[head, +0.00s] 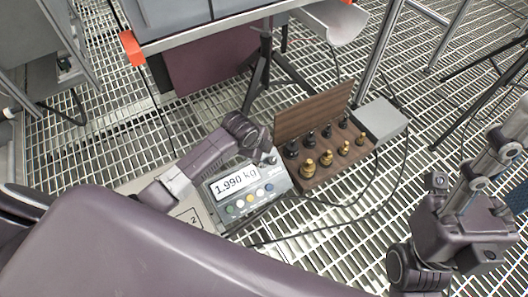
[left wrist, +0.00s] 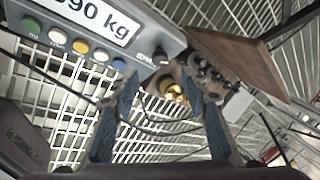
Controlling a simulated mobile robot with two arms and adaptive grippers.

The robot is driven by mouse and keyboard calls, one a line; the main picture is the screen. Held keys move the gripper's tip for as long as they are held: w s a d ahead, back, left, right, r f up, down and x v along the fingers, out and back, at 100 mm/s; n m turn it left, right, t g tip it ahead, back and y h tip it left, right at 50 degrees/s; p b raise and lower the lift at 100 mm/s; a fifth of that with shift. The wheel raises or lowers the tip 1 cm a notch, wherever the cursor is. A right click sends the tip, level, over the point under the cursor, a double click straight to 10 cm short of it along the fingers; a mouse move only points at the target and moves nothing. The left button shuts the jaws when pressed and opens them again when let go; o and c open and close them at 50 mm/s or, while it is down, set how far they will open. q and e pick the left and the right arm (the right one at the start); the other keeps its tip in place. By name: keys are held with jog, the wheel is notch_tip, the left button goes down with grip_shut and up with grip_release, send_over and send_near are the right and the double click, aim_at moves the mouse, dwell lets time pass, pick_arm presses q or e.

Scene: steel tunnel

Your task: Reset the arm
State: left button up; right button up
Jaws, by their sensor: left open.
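My left arm (head: 190,165) reaches over the scale in the head view, its wrist beside the display. My left gripper (left wrist: 160,82) is open, its two blue-grey fingers apart with nothing between them. Past the fingers, the left wrist view shows the wooden weight box and brass weights. The scale (head: 248,190) reads 1.990 kg and has a row of coloured buttons; part of it is hidden by my arm. My right arm (head: 455,230) shows at the right edge of the head view, but its gripper cannot be made out.
An open wooden box (head: 318,180) of brass and black weights stands right of the scale. A grey box (head: 380,120) adjoins it. Cables cross the grated floor. A table (head: 215,30) with an orange corner stands behind; tripod legs and posts rise at the right.

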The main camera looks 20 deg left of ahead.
pick_arm(q)
jog(key=shift+s+r, duration=0.25)
jog(key=shift+r, duration=0.3)
